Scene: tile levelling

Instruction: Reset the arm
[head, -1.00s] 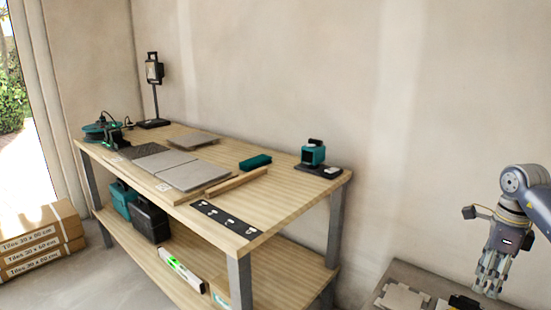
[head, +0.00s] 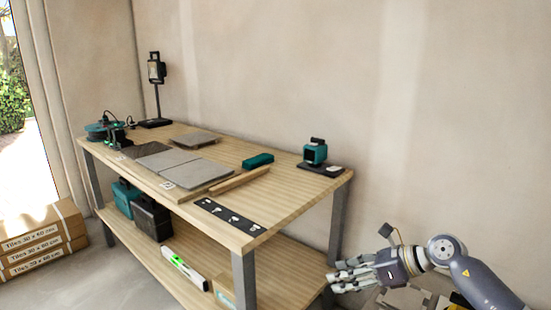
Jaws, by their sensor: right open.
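My right gripper (head: 345,275) is at the lower right, with its arm coming in from the right edge. It points left, its fingers apart and empty, in front of the right end of the workbench (head: 262,205) as seen here. I cannot tell whether it touches the bench. My left gripper is not in view.
On the bench are grey tiles (head: 196,173), a teal laser device (head: 315,153), a black strip (head: 230,215), a wooden bar (head: 240,180) and a work lamp (head: 155,75). Tool cases (head: 150,217) and a level (head: 185,267) lie on the shelf. Tile boxes (head: 42,240) stand left.

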